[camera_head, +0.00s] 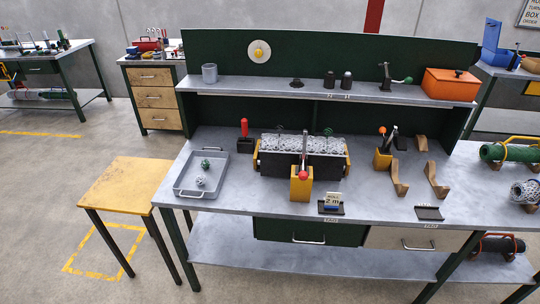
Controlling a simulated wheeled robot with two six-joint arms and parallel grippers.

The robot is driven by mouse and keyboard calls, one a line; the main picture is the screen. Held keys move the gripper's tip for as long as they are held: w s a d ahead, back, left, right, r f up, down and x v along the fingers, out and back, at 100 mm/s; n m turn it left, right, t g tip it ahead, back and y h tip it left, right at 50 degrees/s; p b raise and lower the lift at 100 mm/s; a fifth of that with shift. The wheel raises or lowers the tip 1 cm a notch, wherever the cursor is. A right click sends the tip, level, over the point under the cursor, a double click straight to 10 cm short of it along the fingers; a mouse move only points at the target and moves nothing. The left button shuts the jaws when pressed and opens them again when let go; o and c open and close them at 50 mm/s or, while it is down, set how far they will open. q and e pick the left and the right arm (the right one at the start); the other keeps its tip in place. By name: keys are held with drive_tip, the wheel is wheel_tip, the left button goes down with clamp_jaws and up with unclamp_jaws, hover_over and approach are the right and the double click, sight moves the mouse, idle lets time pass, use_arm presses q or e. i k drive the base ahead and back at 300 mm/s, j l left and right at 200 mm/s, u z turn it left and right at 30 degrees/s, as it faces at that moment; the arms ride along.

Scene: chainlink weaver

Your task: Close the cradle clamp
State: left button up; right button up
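A dark cradle (282,164) with yellow end plates sits on the grey bench top in the middle. A roll of silver chain-link mesh (298,144) lies in it. At the cradle's front a yellow block (301,190) carries a grey arm (304,149) and a red knob (303,175). It looks like the clamp, but I cannot tell whether it is open or closed. Neither of my grippers is in view.
A red-handled tool (244,128) stands left of the cradle. A grey tray (177,186) holds two small balls. A yellow tool holder (382,158) and wooden brackets (400,180) are on the right. A roll sign (333,201) stands in front. An orange box (450,84) is on the shelf.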

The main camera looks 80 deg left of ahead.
sight(303, 176)
drive_tip(key=u, duration=2.5)
